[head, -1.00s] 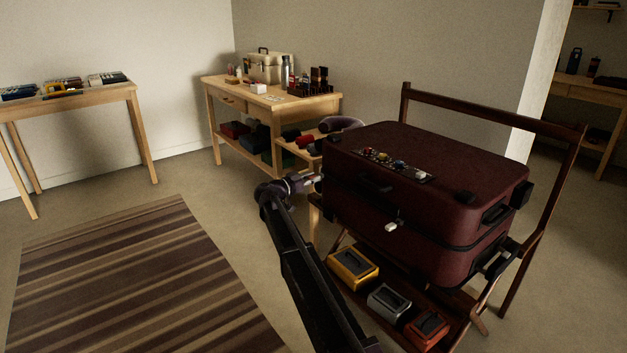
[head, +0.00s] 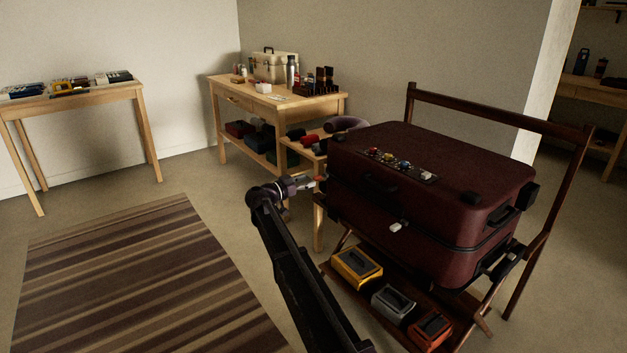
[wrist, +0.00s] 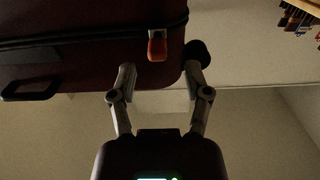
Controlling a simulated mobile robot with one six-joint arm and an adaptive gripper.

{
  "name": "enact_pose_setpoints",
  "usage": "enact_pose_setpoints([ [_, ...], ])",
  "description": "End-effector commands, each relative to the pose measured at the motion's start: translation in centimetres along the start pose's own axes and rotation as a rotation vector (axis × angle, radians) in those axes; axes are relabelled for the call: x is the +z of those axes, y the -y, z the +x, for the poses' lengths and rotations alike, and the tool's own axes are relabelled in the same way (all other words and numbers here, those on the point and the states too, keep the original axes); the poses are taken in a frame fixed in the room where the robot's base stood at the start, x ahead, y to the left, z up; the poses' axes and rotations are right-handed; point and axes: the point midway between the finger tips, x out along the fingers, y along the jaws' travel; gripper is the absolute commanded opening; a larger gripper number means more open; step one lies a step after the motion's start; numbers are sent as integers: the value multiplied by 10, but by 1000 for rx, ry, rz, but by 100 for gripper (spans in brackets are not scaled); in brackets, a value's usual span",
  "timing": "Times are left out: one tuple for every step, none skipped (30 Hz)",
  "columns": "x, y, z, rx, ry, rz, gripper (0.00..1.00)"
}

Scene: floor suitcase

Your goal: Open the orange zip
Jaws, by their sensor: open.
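A dark red suitcase (head: 440,180) lies flat on a wooden luggage rack, with a dark zip line around its side. In the wrist view its side (wrist: 80,55) fills the upper left. The orange zip pull (wrist: 157,46) hangs on that side near the suitcase's corner, silver at its top. In the head view a small orange spot by my gripper seems to be this pull (head: 321,178). My gripper (wrist: 158,80) is open and empty, its fingers spread below and on either side of the pull, apart from it. A white zip pull (head: 396,226) sits on the suitcase's front.
A panel with coloured knobs (head: 398,165) lies on the suitcase lid. Yellow (head: 356,266), grey (head: 392,302) and orange (head: 430,330) boxes stand on the rack's lower shelf. A wooden workbench (head: 225,87) stands behind. The striped rug (head: 130,280) is clear.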

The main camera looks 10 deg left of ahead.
Motion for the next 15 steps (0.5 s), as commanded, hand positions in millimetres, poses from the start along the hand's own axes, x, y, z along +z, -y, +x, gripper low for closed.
enact_pose_setpoints([
  [0,0,-10,-2,0,0,63],
  [0,0,-15,-2,0,0,63],
  [0,0,-22,-2,0,0,63],
  [0,0,-26,-2,0,0,63],
  [0,0,-31,-2,0,0,63],
  [0,0,-37,-2,0,0,63],
  [0,0,-42,-2,0,0,63],
  [0,0,-46,-2,0,0,63],
  [0,0,-52,-2,0,0,63],
  [0,0,-55,-1,0,0,63],
  [0,0,-58,-1,0,0,63],
  [0,0,-62,-2,0,0,63],
  [0,0,-64,-2,0,0,63],
  [0,0,-67,-2,0,0,63],
  [0,0,-70,-1,0,0,63],
])
